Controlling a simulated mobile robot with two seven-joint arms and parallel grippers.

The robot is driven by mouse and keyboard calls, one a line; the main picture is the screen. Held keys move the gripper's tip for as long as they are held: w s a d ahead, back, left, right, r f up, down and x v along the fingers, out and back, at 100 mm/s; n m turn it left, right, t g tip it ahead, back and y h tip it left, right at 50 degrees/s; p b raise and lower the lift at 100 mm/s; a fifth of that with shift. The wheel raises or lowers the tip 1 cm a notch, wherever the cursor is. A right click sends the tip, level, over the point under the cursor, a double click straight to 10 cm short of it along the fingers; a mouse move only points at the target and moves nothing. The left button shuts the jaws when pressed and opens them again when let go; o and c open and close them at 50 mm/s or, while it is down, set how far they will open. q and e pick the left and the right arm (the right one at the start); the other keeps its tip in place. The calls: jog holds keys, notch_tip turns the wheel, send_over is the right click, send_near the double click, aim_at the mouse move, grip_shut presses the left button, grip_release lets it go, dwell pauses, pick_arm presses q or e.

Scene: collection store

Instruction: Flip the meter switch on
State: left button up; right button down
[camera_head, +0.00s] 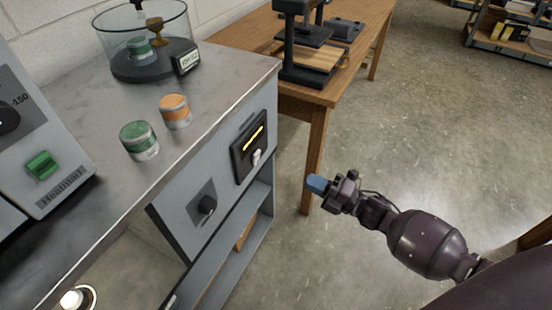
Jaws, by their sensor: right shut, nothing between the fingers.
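A black panel (249,152) with a lit yellow strip, seemingly the meter, is set in the grey front of the bench. A small pale switch lever (256,157) sticks out at its lower right; I cannot tell whether it is on or off. My right gripper (317,184) has blue fingertips and is shut and empty. It is in front of the bench, to the right of and a little below the panel in the picture, apart from it. My left gripper is not in view.
A green tin (139,141), an orange tin (175,111) and a glass vessel (146,37) stand on the grey top. A device with a green switch (42,165) is at left. A wooden table (312,95) stands behind; open floor at right.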

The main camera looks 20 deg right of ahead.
aim_at(258, 156)
jog(key=b+x, duration=0.1)
jog(key=x, duration=1.1)
jog(key=shift+w+a+b, duration=0.15)
jog(key=shift+b, duration=0.15)
jog(key=shift+w+a+r, duration=0.1)
jog(key=shift+w+a, duration=0.3)
jog(key=shift+w, duration=0.15)
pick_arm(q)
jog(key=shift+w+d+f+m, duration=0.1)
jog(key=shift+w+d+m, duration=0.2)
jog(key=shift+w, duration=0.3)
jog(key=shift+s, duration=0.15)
